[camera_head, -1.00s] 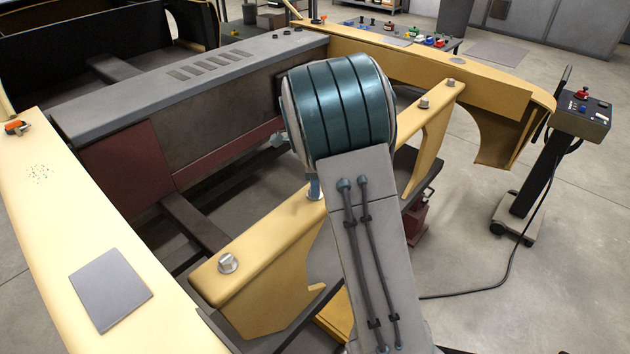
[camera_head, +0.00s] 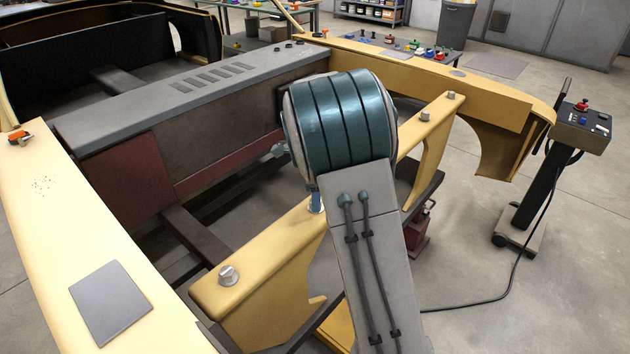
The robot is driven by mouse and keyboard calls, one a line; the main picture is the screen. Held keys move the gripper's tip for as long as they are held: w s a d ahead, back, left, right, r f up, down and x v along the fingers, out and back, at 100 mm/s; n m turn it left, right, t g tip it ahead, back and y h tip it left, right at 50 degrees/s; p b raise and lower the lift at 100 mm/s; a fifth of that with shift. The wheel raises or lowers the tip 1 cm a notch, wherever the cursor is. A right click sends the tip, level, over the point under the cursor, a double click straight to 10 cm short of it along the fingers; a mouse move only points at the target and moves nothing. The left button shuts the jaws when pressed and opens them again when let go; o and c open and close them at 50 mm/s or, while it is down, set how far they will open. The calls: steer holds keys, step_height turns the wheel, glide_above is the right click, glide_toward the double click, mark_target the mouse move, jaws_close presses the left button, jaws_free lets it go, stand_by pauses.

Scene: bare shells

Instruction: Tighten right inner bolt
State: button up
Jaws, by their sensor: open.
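The yellow crossbar (camera_head: 270,235) runs diagonally through the front of the car shell. A silver bolt (camera_head: 228,275) stands at its near left end. Two more bolts show on its far right part, an inner one (camera_head: 425,116) and an outer one (camera_head: 452,95). A slim blue-grey piece (camera_head: 315,200) stands upright on the crossbar, partly behind my arm; I cannot tell whether it is a bolt or a tool. My gripper is hidden behind my large arm joint and link, so its jaws and its distance to the bolts cannot be seen.
Yellow fenders flank the bay on the left (camera_head: 70,225) and right (camera_head: 450,80). A grey panel (camera_head: 190,85) lies behind the crossbar. A control stand (camera_head: 540,170) with a trailing cable is at right. A red jack (camera_head: 418,235) stands below the crossbar. Floor at right is partly clear.

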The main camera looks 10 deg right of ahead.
step_height(320, 180, up, 14)
steer(key=b, duration=0.1)
steer(key=shift+f, duration=0.2)
steer(key=s+f+n+t, duration=0.1)
steer(key=s+f+n, duration=0.1)
steer(key=s+n, duration=0.8)
steer(key=s+f+n+t, duration=0.2)
steer(key=s+n, duration=0.8)
steer(key=s, duration=0.8)
steer(key=shift+f+n+t, duration=0.3)
steer(key=shift+f, duration=0.15)
